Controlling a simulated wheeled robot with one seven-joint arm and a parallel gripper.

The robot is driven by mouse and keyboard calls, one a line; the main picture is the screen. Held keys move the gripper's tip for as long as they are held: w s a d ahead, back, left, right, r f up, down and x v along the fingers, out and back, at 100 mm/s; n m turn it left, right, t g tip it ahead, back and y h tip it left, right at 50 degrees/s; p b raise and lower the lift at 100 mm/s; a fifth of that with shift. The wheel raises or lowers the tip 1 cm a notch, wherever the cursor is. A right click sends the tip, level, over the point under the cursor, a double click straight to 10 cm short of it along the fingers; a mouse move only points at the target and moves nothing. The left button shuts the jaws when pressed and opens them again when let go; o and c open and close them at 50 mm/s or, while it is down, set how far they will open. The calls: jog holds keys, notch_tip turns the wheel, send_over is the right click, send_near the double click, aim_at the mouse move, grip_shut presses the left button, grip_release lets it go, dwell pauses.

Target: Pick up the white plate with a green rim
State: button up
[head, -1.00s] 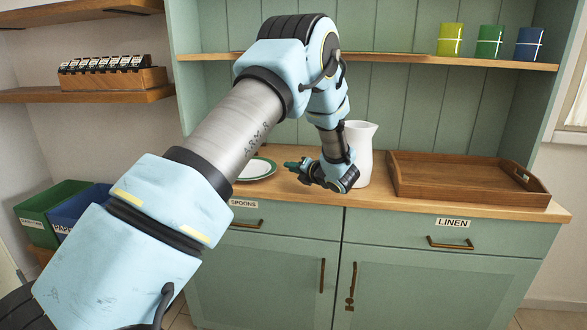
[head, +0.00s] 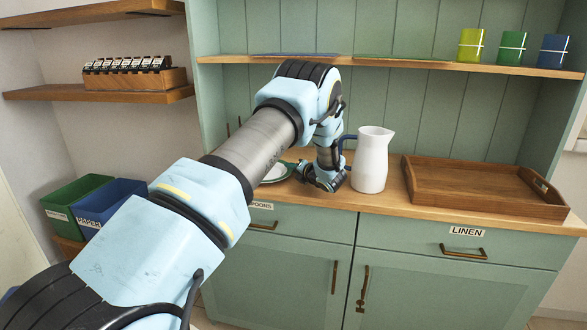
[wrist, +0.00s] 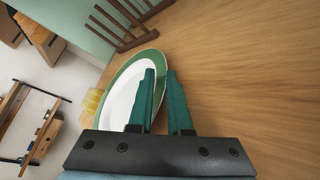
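The white plate with a green rim (wrist: 122,97) lies on the wooden counter. In the head view the plate (head: 277,173) is partly hidden behind my arm. My gripper (wrist: 160,72) has two green fingers that stand apart with a narrow gap. In the wrist view the left finger overlaps the white middle of the plate, and the right finger is past its rim over the wood. The near rim shows between them; I cannot tell whether either finger touches it. In the head view my gripper (head: 292,170) is low at the plate's right side.
A white pitcher (head: 371,162) with a blue handle stands close to the right of my gripper. A wooden tray (head: 475,198) is further right. A brown rack (wrist: 125,22) stands beyond the plate. A shelf (head: 420,64) with several cups runs above the counter.

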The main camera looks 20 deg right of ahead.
jog(key=shift+c, duration=0.3)
grip_shut()
dwell(1.1)
